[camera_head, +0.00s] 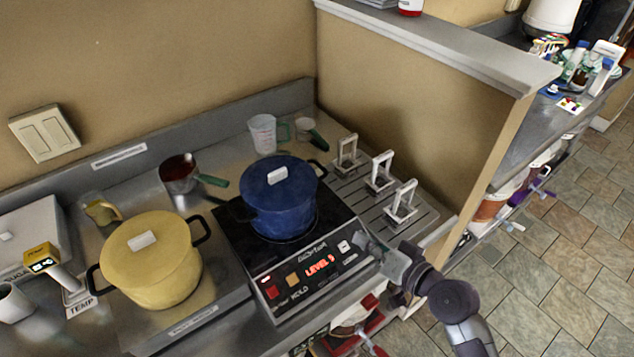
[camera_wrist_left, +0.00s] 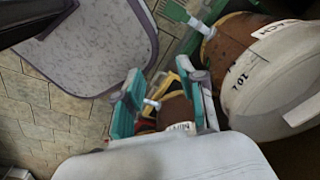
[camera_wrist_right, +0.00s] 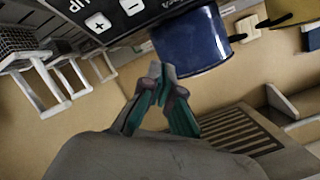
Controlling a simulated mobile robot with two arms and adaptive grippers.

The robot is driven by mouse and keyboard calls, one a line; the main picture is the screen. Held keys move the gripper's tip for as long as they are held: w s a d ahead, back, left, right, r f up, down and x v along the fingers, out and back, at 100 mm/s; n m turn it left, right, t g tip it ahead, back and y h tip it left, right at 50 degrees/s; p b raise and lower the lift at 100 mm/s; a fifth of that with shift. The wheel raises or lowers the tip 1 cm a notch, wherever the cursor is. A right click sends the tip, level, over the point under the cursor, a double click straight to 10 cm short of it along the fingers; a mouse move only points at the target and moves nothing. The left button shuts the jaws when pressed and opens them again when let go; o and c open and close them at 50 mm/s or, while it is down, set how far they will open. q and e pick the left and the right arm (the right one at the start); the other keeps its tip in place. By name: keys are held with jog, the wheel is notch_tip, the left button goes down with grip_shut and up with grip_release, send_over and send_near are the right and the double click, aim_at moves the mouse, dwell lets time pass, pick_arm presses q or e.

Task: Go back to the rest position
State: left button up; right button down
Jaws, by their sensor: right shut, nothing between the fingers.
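My right gripper (camera_head: 382,252) is at the front right corner of the black induction cooktop (camera_head: 262,262), beside its control panel. In the right wrist view its fingertips (camera_wrist_right: 160,72) meet, with nothing between them. The blue lidded pot (camera_head: 278,205) stands on the cooktop; it also shows in the right wrist view (camera_wrist_right: 190,42), beyond the fingers. My left gripper is not visible in the head view. In the left wrist view its green fingers (camera_wrist_left: 158,78) stand apart with an empty gap, above the tiled floor and some buckets.
A yellow lidded pot (camera_head: 152,258) stands left of the cooktop. White-handled stands (camera_head: 380,172) are on a slatted rack at the right, by the partition wall (camera_head: 420,100). A measuring cup (camera_head: 262,133) is at the back. A brown-and-white bucket (camera_wrist_left: 265,70) is near my left gripper.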

jog(key=s+f+n+g+h, duration=0.35)
jog(key=s+f, duration=0.25)
jog(key=s, duration=0.4)
jog(key=s+d+f+g+h, duration=0.1)
jog(key=s+d+g+h, duration=0.45)
jog(key=s+d, duration=0.5)
jog(key=s+a+f+b, duration=0.1)
jog(key=s+f+b, duration=0.1)
jog(key=f, duration=1.4)
jog(key=s+f+b, duration=0.1)
jog(key=f+b, duration=0.1)
jog(key=f, duration=1.3)
jog(key=s+d+f+g+b, duration=0.1)
jog(key=s+d+f+b, duration=0.1)
jog(key=s+f, duration=1.4)
notch_tip(320, 180, down, 3)
jog(key=shift+s+d+r+g+b, duration=0.15)
jog(key=shift+d+g+b, duration=0.2)
jog(key=shift+b, duration=0.3)
